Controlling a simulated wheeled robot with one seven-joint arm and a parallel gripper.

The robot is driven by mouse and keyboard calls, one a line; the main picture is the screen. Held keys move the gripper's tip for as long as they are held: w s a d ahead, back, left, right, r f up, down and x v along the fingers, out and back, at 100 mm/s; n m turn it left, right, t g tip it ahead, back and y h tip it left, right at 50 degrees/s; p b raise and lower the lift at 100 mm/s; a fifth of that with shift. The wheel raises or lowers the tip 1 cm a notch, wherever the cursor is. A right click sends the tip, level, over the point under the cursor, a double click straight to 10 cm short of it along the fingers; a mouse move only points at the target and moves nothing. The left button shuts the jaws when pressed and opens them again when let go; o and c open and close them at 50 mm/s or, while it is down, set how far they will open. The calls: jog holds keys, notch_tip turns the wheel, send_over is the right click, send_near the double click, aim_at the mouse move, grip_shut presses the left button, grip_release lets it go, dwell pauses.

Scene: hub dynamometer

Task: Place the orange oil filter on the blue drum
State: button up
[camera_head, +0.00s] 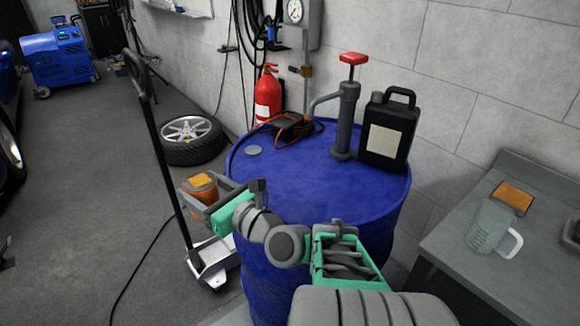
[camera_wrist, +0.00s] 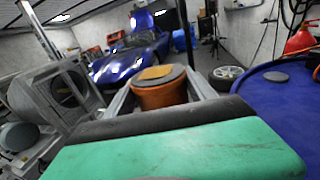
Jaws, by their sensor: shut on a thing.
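The orange oil filter (camera_head: 199,189) is a short cylinder with a dark rim and a yellow-orange patch on top. My gripper (camera_head: 201,188) is shut on it and holds it upright, left of the blue drum and apart from it. In the wrist view the filter (camera_wrist: 160,92) sits between the two grey fingers. The blue drum (camera_head: 290,185) stands upright in the middle of the head view, and its top edge shows at the right of the wrist view (camera_wrist: 262,105). My arm hides part of the drum's near side.
On the drum stand a hand pump (camera_head: 346,110), a black jug (camera_head: 389,130), an orange-black cable tool (camera_head: 290,128) and a small grey disc (camera_head: 253,150). The drum top's front and middle are clear. A black-handled stand (camera_head: 163,140) rises left of my gripper. A bench (camera_head: 535,170) is right.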

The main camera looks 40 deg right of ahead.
jog(key=s+d+r+m+h+p, duration=0.15)
jog(key=s+d, duration=0.25)
jog(key=d, duration=0.5)
jog(key=s+d+r+m+h, duration=0.2)
jog(key=s+d+r+h, duration=0.15)
jog(key=d, duration=0.55)
jog(key=s+d+r+m+h+p, duration=0.1)
jog(key=s+d+h, duration=0.1)
jog(key=s+d, duration=0.5)
jog(key=shift+h, duration=0.4)
jog(key=w+d+f+b, duration=0.1)
jog(key=w+d+f, duration=0.1)
jog(key=w+f, duration=0.2)
jog(key=w+d+f+b, duration=0.1)
jog(key=w+d+f, duration=0.2)
jog(key=w+f, duration=0.1)
jog(key=w+d+f+b, duration=0.2)
jog(key=w+f, duration=0.2)
jog(key=w, duration=0.2)
jog(key=shift+d, duration=0.3)
jog(key=shift+a+f, duration=0.1)
jog(key=shift+f, duration=0.05)
